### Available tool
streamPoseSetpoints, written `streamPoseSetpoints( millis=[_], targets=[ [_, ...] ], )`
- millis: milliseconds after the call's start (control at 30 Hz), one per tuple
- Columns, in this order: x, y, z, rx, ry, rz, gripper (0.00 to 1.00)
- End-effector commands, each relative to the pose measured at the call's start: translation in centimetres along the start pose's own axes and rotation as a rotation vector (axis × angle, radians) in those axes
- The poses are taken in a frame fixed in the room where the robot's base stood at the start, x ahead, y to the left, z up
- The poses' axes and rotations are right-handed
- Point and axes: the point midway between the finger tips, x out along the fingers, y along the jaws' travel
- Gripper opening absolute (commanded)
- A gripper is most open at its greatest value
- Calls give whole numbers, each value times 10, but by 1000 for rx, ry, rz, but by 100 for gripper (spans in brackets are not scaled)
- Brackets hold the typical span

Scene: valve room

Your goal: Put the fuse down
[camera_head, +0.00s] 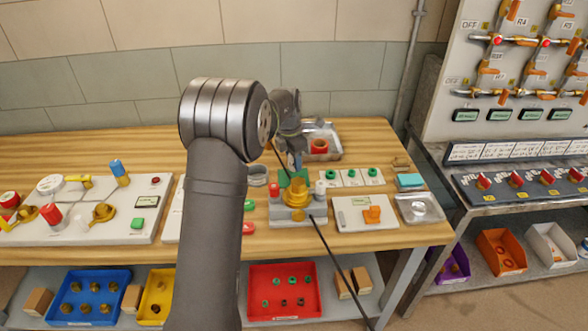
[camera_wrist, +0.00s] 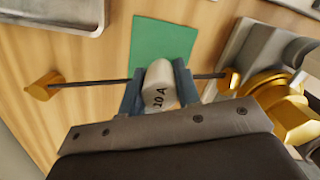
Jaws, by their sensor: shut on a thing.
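A pale fuse (camera_wrist: 158,88) marked "10 A" is between the two fingers of my gripper (camera_wrist: 158,95) in the wrist view. The fingers are shut on it. A thin dark rod crosses behind the fingers with a brass piece at each end; I cannot tell whether it belongs to the fuse. Beyond the fuse lies a flat green square (camera_wrist: 165,40) on the wooden table. In the head view my gripper (camera_head: 293,162) points down over the green square (camera_head: 285,180), behind the brass fitting. The fuse is too small to make out there.
A brass valve fitting (camera_head: 296,194) on a grey block stands close to my gripper, also at right in the wrist view (camera_wrist: 285,105). A metal tray (camera_head: 330,140) lies behind. A white plate with green rings (camera_head: 352,178) is at right.

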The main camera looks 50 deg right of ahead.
Motion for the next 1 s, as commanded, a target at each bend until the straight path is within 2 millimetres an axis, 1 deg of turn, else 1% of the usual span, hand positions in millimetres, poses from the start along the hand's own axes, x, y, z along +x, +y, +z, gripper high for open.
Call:
streamPoseSetpoints(
  millis=[100,233,600,633,733,1000],
  targets=[
    [17,-1,-2,-1,3,-3,6],
    [34,-1,-5,-1,2,-2,6],
    [39,-1,-5,-1,2,-1,6],
    [39,-1,-5,-1,2,-1,32],
    [39,-1,-5,-1,1,-1,52],
    [38,-1,-5,-1,1,-1,52]
  ],
)
